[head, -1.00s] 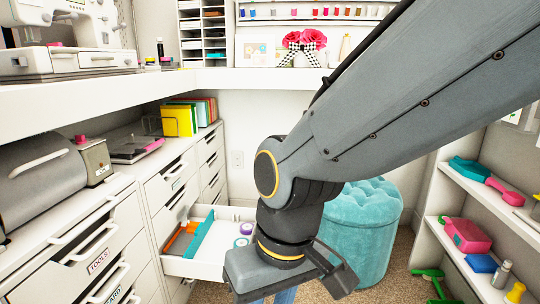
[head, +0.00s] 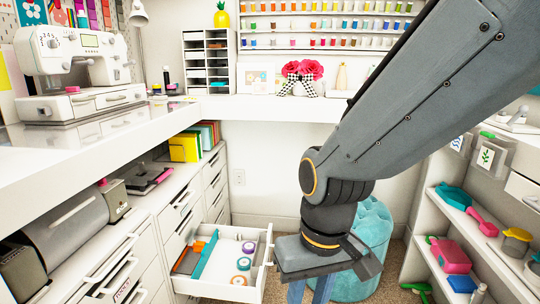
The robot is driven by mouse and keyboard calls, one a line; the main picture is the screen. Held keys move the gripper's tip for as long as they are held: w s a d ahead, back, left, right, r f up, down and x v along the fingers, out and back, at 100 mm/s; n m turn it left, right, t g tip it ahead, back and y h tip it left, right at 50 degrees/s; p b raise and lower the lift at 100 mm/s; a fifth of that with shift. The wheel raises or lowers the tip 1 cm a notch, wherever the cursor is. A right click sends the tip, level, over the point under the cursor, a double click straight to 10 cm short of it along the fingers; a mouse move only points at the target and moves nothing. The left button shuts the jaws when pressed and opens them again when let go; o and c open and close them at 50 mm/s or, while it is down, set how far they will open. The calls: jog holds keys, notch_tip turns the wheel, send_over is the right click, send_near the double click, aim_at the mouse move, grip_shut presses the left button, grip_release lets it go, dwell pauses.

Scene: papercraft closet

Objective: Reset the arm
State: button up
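My arm comes down from the upper right of the head view and bends at a dark joint. My gripper (head: 310,290) hangs below it, pointing down, at the bottom edge of the picture. Two bluish fingers show, but their tips are cut off, so I cannot tell how far apart they are or whether anything is between them. The gripper appears just right of an open white drawer (head: 268,250) and in front of the teal tufted stool (head: 375,235), which the arm partly hides.
The drawer holds tape rolls (head: 243,263), a teal item (head: 206,254) and an orange item (head: 192,252). White cabinets and a counter (head: 100,140) with a sewing machine (head: 75,70) line the left. Shelves (head: 480,240) stand at right. Some carpet (head: 390,290) is clear.

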jog(key=s+d+r+m+h+p, duration=0.1)
jog(key=s+d+r+m+p, duration=0.1)
jog(key=d+r+p, duration=1.1)
notch_tip(320, 180, up, 2)
jog(key=m+p, duration=0.1)
jog(key=p, duration=0.4)
jog(key=shift+s+r, duration=0.1)
